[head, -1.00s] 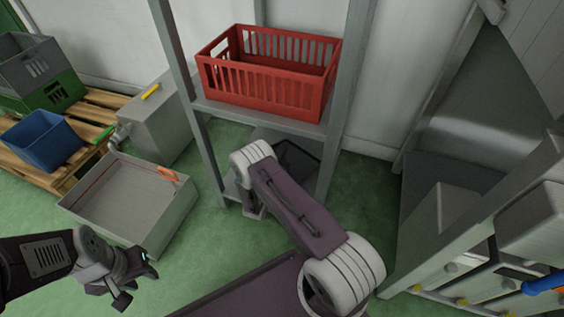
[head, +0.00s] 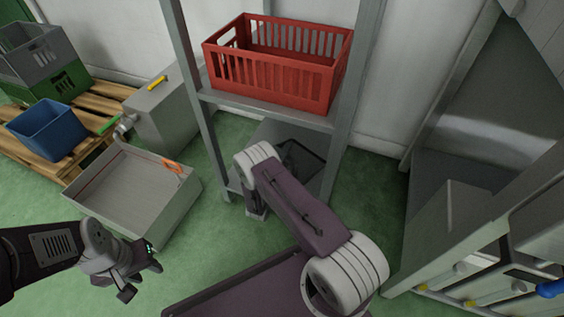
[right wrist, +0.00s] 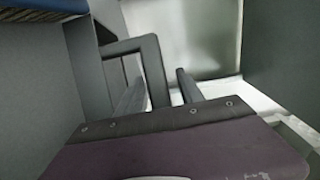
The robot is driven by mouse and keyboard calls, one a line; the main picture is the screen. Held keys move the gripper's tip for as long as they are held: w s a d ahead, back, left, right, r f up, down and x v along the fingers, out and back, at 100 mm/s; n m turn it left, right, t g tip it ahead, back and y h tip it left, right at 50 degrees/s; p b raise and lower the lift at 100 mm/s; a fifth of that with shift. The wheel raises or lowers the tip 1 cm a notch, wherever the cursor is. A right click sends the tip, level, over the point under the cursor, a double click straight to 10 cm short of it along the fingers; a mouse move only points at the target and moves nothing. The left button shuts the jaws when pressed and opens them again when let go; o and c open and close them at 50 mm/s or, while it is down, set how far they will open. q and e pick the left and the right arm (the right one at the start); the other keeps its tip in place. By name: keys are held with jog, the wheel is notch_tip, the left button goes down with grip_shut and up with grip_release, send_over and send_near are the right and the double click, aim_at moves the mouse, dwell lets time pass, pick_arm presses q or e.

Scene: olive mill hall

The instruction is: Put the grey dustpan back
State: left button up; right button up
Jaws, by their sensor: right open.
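I cannot make out the grey dustpan for sure in either view. In the right wrist view, a dark grey angular loop (right wrist: 152,68) stands just beyond my right gripper (right wrist: 160,79). I cannot tell whether it is part of the dustpan. The right fingers are apart, with nothing clearly held between them. In the head view my right arm reaches to the lower level of a grey metal rack (head: 213,150), and its gripper is hidden. My left gripper (head: 138,277) hangs at lower left over the green floor, near an open metal box; its finger gap is unclear.
A red crate (head: 270,88) stands on the rack's upper shelf. The open metal box (head: 185,205) is on the floor at left, near a pallet with a blue bin (head: 47,130). A grey bench (head: 470,235) stands at right. Rack posts flank my right arm.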

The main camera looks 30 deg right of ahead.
jog(key=p+v, duration=0.5)
jog(key=v, duration=0.6)
jog(key=shift+p, duration=0.3)
